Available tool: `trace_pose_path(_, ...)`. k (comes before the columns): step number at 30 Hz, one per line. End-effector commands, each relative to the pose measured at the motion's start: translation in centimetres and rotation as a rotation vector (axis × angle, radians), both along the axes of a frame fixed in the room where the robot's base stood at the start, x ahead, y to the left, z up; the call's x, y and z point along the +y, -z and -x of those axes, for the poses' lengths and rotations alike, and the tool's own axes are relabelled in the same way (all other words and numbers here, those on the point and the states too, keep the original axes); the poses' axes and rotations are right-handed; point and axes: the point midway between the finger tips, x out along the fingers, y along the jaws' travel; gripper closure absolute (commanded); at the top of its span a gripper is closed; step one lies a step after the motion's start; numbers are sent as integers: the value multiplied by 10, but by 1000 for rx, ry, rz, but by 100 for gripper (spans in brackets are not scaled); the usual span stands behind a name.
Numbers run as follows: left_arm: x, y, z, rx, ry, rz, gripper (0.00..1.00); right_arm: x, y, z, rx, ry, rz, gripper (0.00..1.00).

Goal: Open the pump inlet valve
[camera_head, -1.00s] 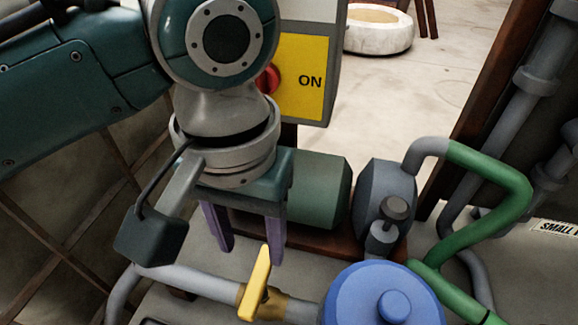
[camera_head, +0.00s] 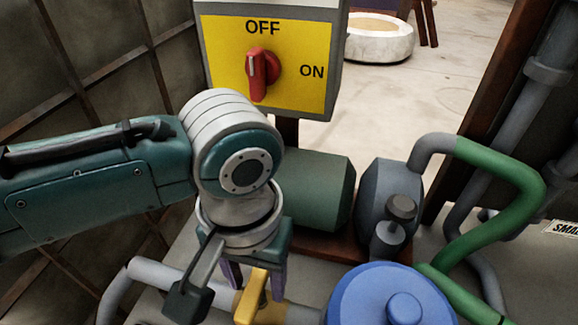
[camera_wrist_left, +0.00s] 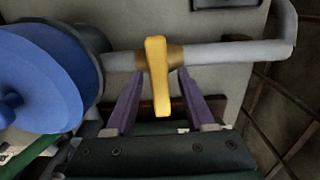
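The yellow valve handle (camera_head: 248,306) sits on a brass fitting in the grey pipe (camera_head: 180,279) at the lower middle of the head view. In the left wrist view the valve handle (camera_wrist_left: 158,80) stands across the pipe (camera_wrist_left: 235,54), roughly square to it. My left gripper (camera_head: 254,283) points down over the handle. In the left wrist view its purple fingers (camera_wrist_left: 160,78) are open, one on each side of the handle, with gaps visible between. The gripper partly hides the handle in the head view. My right gripper is not in view.
A blue round-topped part (camera_head: 375,301) stands close right of the valve. The green-grey pump motor (camera_head: 318,190) lies behind the gripper. A yellow switch panel (camera_head: 300,92) with a red knob (camera_head: 262,74) is above. Green pipe (camera_head: 520,180) runs at right.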

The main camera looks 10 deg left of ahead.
Motion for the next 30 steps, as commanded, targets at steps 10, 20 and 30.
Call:
trace_pose_path(10, 0, 0, 0, 0, 0, 0, 86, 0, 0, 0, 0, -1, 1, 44)
trace_pose_path(20, 0, 0, 0, 0, 0, 0, 100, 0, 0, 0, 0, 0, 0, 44)
trace_pose_path(30, 0, -2, 0, 2, -34, 1, 100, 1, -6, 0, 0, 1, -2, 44)
